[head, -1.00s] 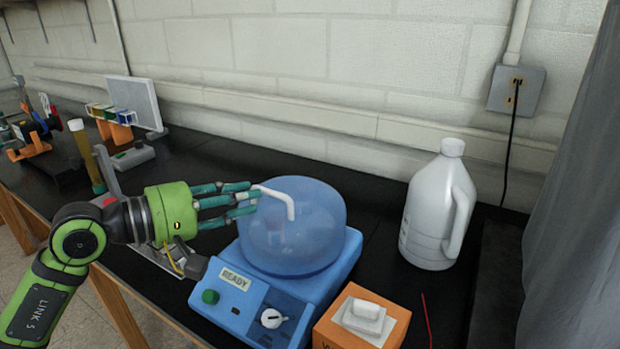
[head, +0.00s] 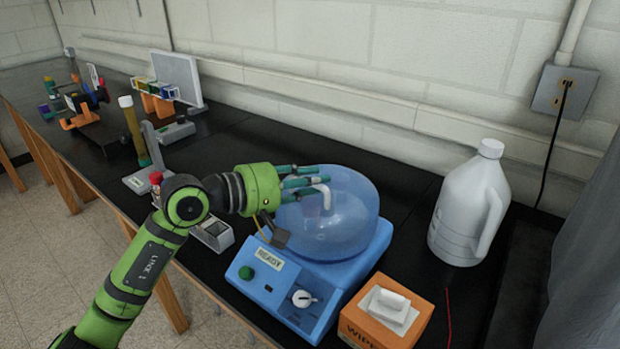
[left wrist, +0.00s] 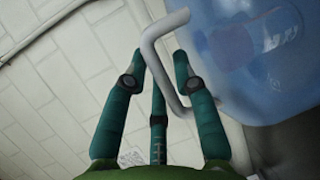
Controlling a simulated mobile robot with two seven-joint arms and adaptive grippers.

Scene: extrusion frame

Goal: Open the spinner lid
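The spinner (head: 328,285) is a blue box with a "READY" label, a green button and a white knob. Its lid (head: 350,225) is a translucent blue dome that looks down on the base. A white bent handle (head: 326,198) is on the lid; in the left wrist view the handle (left wrist: 166,75) runs between my fingers. My left gripper (head: 318,181) has its green-teal fingers extended at the handle. In the left wrist view, the left gripper (left wrist: 160,62) has its fingers spread, with no clear grip on the handle. My right gripper is out of view.
An orange wipes box (head: 372,322) stands right of the spinner, close to it. A white jug (head: 468,210) stands behind at the right. A tube with a yellow-brown body (head: 134,135) and a rack of cuvettes (head: 158,95) are at the left. Black bench is free behind the spinner.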

